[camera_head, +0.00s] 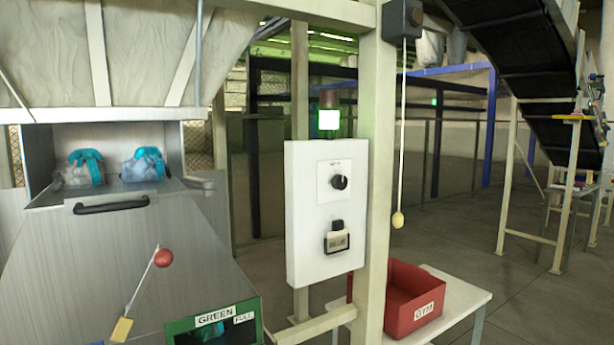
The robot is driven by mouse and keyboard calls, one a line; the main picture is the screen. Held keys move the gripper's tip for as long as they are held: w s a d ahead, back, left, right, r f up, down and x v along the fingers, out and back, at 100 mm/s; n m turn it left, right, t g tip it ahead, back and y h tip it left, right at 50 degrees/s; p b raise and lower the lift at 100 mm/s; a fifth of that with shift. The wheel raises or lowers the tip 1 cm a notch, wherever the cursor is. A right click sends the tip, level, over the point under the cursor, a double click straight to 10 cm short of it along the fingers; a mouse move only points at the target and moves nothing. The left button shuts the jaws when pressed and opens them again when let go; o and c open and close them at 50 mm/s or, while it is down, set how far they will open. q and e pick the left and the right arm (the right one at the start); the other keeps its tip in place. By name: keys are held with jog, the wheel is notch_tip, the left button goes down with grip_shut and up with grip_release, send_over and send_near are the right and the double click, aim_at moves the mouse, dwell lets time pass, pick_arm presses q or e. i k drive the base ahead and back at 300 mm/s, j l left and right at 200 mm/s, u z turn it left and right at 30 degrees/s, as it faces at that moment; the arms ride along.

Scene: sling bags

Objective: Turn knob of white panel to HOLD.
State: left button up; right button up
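The white panel (310,215) is mounted on the left side of a cream post in the middle of the view. Its black round knob (339,182) sits on a small white plate in the upper half. The marks around the knob are too small to read, so I cannot tell its setting. Below it is a black-framed device with a small label (337,241). A lit green-and-white lamp (328,119) stands above the panel. Neither of my grippers shows in the view.
A cord with a yellow pull (398,220) hangs right of the post. A red bin (413,298) stands on a white table (458,291) at lower right. A metal chute with a red-knobbed lever (163,258) and a green bin (213,322) is at left. Open floor lies behind right.

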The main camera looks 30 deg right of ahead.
aim_at(339, 182)
jog(key=i+z, duration=0.25)
jog(key=z, duration=0.15)
jog(key=i+j+z, duration=0.15)
jog(key=z, duration=0.25)
jog(key=i+j+z, duration=0.2)
jog(key=z, duration=0.2)
